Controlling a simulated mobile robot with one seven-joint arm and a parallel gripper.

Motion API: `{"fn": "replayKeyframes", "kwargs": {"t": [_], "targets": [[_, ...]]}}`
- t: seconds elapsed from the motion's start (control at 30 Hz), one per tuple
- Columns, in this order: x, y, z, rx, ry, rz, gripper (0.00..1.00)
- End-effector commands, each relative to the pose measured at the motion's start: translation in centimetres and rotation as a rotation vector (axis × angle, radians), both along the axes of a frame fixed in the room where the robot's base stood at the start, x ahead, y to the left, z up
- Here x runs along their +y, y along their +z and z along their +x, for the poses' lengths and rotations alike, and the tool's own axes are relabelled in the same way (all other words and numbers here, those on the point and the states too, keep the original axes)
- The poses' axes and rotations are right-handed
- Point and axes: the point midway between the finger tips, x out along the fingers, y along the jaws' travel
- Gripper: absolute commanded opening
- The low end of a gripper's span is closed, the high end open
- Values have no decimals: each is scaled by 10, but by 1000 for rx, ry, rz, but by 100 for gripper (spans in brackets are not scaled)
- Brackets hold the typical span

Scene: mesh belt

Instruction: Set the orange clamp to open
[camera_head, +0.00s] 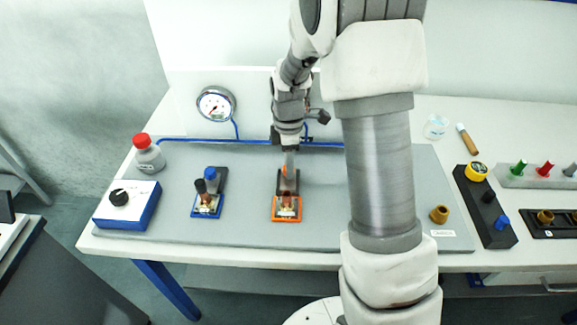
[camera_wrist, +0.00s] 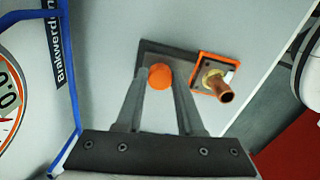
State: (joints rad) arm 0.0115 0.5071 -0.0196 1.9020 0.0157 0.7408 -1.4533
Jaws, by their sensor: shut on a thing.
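The orange clamp (camera_head: 278,215) sits on the grey board, with an orange-edged base at its near end and a dark plate reaching back. A copper-coloured tube end (camera_wrist: 225,95) stands on the base in the wrist view. The clamp's round orange handle end (camera_wrist: 160,77) lies over the dark plate, between my fingers. My gripper (camera_wrist: 163,72) is shut on this handle end from above. In the head view my gripper (camera_head: 289,160) hides most of the handle, so its tilt is hard to tell.
A blue clamp (camera_head: 207,210) stands to the left, near a blue-and-white knob box (camera_head: 128,206) and a red-capped bottle (camera_head: 148,155). A gauge (camera_head: 215,104) and blue pipe (camera_head: 255,141) are behind. A brass fitting (camera_head: 439,214) lies to the right.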

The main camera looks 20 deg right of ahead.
Motion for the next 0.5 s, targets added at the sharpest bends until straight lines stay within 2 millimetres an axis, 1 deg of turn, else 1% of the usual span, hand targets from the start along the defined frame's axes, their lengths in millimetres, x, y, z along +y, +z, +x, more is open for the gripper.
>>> {"fn": "replayKeyframes", "kwargs": {"t": [0.03,0.1,0.13,0.27,0.3,0.5], "targets": [[-2,2,5,-15,-1,-2,0],[-2,2,5,-16,-1,-3,0],[-2,2,5,-17,-1,-3,42],[-2,2,5,-15,-1,-2,66],[-2,2,4,-14,-1,-2,67],[-1,1,3,-11,-1,-2,67]]}}
